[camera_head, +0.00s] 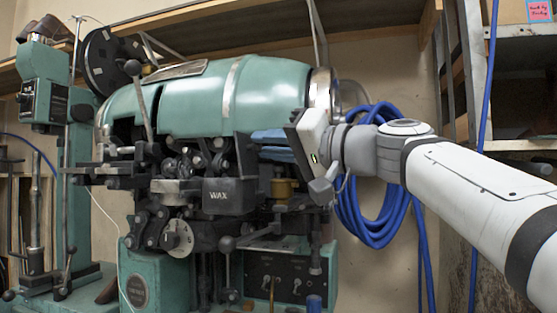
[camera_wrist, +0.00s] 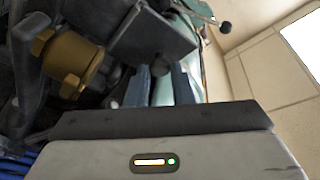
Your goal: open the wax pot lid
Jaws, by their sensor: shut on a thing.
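The wax pot (camera_head: 229,196) is a dark box marked WAX on the front of the green stitching machine. A dark upright plate, seemingly its lid (camera_head: 245,156), rises at the pot's right end. My gripper (camera_head: 262,136) reaches in from the right, its blue-grey fingers at this plate. In the wrist view my gripper (camera_wrist: 160,72) has its two fingers close together with a narrow gap, beside a dark grey block (camera_wrist: 155,38). The fingers are shut on a small dark part, seemingly of the lid. The exact contact and the pot's inside are hidden.
A brass fitting (camera_wrist: 75,62) is close to the left of the fingers in the wrist view. The green machine body (camera_head: 250,95) is just above my gripper. A coiled blue hose (camera_head: 375,205) hangs on the wall below my arm. Levers and knobs crowd the left.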

